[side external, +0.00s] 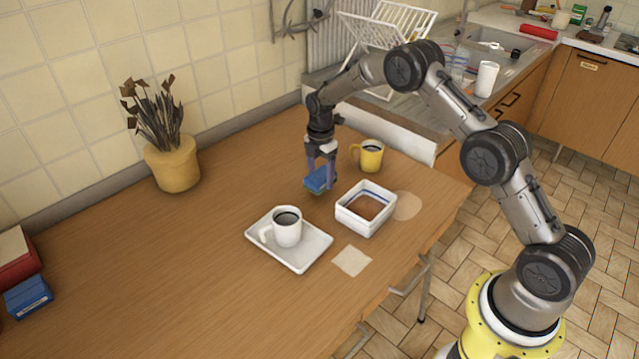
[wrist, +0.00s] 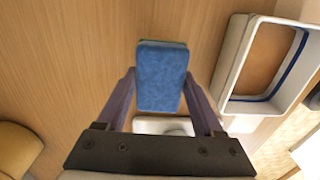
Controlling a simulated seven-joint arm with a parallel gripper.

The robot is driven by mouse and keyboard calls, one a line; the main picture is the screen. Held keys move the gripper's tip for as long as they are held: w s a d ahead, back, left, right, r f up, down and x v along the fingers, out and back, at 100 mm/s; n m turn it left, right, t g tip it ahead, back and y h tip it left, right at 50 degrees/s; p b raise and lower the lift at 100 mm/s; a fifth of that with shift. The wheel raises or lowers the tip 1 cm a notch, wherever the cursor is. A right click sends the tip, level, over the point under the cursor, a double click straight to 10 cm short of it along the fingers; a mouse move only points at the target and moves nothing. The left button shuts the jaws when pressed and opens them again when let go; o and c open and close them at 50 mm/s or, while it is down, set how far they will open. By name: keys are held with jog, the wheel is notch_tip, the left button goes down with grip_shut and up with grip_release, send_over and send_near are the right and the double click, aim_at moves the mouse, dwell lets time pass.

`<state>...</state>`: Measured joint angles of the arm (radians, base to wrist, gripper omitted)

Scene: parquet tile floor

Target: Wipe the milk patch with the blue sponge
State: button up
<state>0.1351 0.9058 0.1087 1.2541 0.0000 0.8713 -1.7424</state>
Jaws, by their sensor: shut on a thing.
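The blue sponge (side external: 317,180) is between the fingers of my gripper (side external: 321,170), low over the table behind the white square bowl. My gripper is shut on it. The wrist view shows the sponge (wrist: 161,75) from above, with a finger on each side. I cannot tell whether its underside touches the table. Two pale flat patches lie on the table: a round one (side external: 407,205) right of the bowl, and a squarish one (side external: 351,260) in front of it. I cannot tell for sure which is milk. The sponge is apart from both.
The white square bowl (side external: 366,209), with brown inside, stands close to the sponge. A white tray (side external: 304,258) holds a white cup (side external: 287,227) of dark liquid. A yellow mug (side external: 370,155) stands behind the bowl. A potted plant (side external: 172,163) is at the wall. The left table is mostly clear.

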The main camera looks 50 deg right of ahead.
aim_at(319, 183)
jog(key=shift+w+f, duration=0.15)
jog(key=shift+f, duration=0.7)
jog(key=shift+w+f, duration=0.1)
jog(key=shift+f, duration=0.75)
jog(key=shift+f, duration=0.15)
jog(key=o, duration=1.2)
notch_tip(319, 183, up, 14)
jog(key=shift+w, duration=0.2)
